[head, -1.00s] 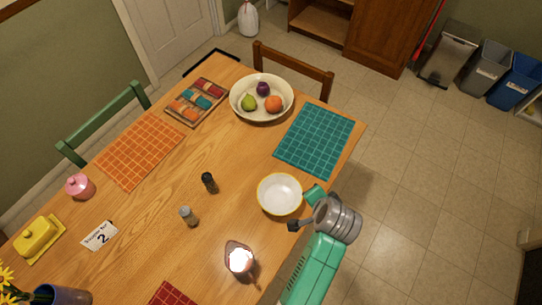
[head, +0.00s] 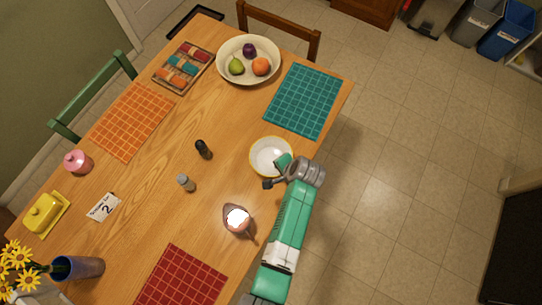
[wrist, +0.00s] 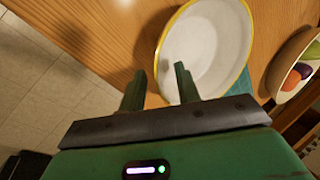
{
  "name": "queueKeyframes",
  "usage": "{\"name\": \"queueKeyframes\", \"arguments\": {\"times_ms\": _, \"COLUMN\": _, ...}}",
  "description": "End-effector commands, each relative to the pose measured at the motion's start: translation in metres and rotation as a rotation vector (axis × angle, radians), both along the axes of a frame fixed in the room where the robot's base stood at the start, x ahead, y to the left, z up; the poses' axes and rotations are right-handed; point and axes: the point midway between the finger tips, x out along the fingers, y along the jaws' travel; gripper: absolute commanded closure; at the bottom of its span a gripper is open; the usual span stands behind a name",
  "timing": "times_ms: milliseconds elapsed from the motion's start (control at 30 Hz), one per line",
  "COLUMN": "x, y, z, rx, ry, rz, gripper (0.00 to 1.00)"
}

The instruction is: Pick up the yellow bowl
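The yellow bowl (head: 266,152) is white inside with a yellow rim and stands upright near the table's right edge. It also shows in the wrist view (wrist: 208,40). My gripper (head: 275,173) is at the bowl's near rim, with its green finger overlapping the bowl's inside in the head view. In the wrist view my gripper (wrist: 160,82) has its two fingers apart with nothing clamped between them. There the right finger overlaps the bowl and the left finger lies outside the rim. I cannot tell whether either finger touches the bowl.
A cream fruit bowl (head: 226,76) and a teal placemat (head: 305,100) lie beyond the bowl. A brown pitcher-like vessel (head: 232,224) stands close to my arm. Dark and grey shakers (head: 203,149) (head: 186,183) stand left. A red placemat (head: 180,280) lies nearest.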

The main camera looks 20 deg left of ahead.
Motion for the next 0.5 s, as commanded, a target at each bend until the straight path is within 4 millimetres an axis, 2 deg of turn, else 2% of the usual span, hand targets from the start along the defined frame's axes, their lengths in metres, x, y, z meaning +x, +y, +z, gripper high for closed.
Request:
{"name": "queueKeyframes", "arguments": {"times_ms": 100, "x": 0.0015, "y": 0.0029, "z": -0.0079, "rx": 0.0, "ry": 0.0, "rz": 0.0, "gripper": 0.68}}
{"name": "queueKeyframes", "arguments": {"times_ms": 267, "x": 0.0015, "y": 0.0028, "z": -0.0075, "rx": 0.0, "ry": 0.0, "rz": 0.0, "gripper": 0.68}}
{"name": "queueKeyframes", "arguments": {"times_ms": 433, "x": 0.0015, "y": 0.0028, "z": -0.0074, "rx": 0.0, "ry": 0.0, "rz": 0.0, "gripper": 0.97}}
{"name": "queueKeyframes", "arguments": {"times_ms": 500, "x": 0.0014, "y": 0.0027, "z": -0.0074, "rx": 0.0, "ry": 0.0, "rz": 0.0, "gripper": 1.0}}
